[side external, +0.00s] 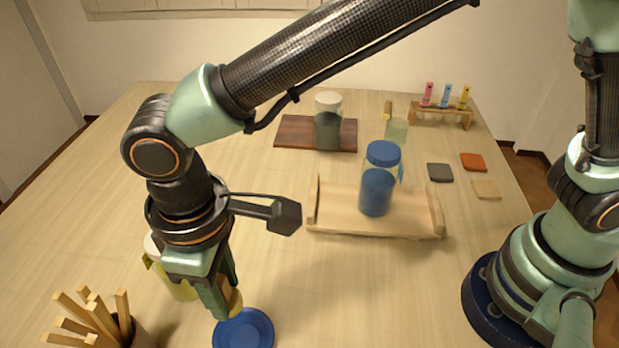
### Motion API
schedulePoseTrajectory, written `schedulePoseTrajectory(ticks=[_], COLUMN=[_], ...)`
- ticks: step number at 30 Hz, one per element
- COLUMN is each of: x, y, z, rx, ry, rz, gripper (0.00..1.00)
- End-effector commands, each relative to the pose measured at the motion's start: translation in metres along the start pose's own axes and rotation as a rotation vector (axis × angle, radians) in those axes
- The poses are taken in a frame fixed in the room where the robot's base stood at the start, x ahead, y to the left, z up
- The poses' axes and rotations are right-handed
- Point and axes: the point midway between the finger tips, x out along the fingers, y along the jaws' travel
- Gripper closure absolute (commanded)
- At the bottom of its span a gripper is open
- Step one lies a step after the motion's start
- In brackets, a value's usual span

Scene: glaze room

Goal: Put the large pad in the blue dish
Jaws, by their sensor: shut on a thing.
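The blue dish (250,325) lies on the table at the lower middle of the view, cut off slightly by the bottom edge. My gripper (224,302) points down just above the dish's upper left rim. It is shut on a yellowish-tan pad (236,303), taken to be the large pad. Only part of the pad shows, as the fingers hide the rest. The pad appears over or just beside the dish's rim; I cannot tell whether they touch.
A container of wooden sticks (95,320) stands at the lower left. A yellow-green jar (180,289) is partly hidden behind my gripper. A wooden tray (415,227) holds a blue-lidded jar (377,185). Grey (440,173), orange (473,162) and tan (486,190) squares lie right.

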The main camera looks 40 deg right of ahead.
Motion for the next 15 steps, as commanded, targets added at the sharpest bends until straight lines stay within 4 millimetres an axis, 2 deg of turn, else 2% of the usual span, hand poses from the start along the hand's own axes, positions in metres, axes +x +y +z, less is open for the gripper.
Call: schedulePoseTrajectory(ticks=[3,7,10,15], x=[0.032,0.059,0.073,0.084], y=[0.001,0.001,0.001,0.001], z=[0.002,0.001,0.001,0.000], rx=[0.001,0.001,0.002,0.002], ry=[-0.007,-0.004,-0.003,-0.001], rz=[0.002,0.001,0.001,0.000], gripper=[1.00,1.00,1.00,1.00])
